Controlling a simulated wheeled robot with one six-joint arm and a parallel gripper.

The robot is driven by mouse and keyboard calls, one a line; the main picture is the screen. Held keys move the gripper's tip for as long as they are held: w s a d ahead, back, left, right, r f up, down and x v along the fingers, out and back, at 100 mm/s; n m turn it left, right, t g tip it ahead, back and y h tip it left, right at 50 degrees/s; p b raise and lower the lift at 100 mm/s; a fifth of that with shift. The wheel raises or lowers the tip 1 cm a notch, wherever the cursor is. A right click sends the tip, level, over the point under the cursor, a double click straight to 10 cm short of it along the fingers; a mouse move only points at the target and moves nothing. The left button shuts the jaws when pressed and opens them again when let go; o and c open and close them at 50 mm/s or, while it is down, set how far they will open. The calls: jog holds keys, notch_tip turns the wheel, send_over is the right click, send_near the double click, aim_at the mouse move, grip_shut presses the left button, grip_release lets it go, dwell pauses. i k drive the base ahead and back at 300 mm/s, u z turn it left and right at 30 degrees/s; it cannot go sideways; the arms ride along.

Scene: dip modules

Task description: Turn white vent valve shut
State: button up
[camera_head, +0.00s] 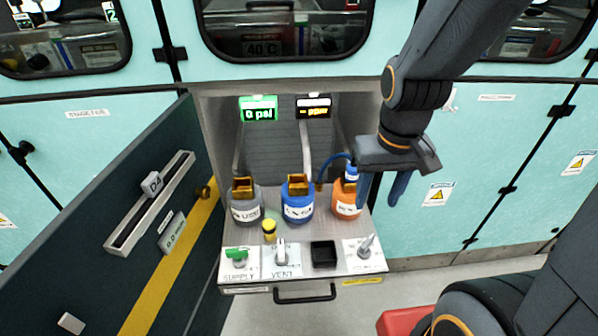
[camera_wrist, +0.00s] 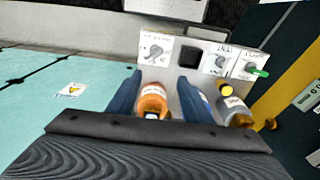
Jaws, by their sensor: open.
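The white vent valve (camera_head: 281,252) stands on the drawer's top plate, on a panel labelled VENT, its pale handle pointing toward the back of the drawer. It also shows in the wrist view (camera_wrist: 220,62), beyond and to the right of the fingers. My gripper (camera_head: 381,190) is open and empty, above and to the right of the orange bottle, well apart from the valve. In the wrist view its two blue fingers (camera_wrist: 160,80) are spread, with the orange bottle seen between them.
A green supply valve (camera_head: 237,254) is left of the vent; a black square recess (camera_head: 324,254) and another grey-handled valve (camera_head: 366,245) are right. Behind stand grey (camera_head: 244,205), blue (camera_head: 297,202) and orange (camera_head: 346,202) bottles. A dark open door (camera_head: 110,230) flanks the left. A display (camera_head: 258,113) reads 0 psi.

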aim_at(282, 250)
jog(key=u, duration=1.3)
jog(key=k, duration=0.8)
jog(key=z, duration=0.75)
jog(key=i, duration=0.45)
jog(key=u, duration=0.1)
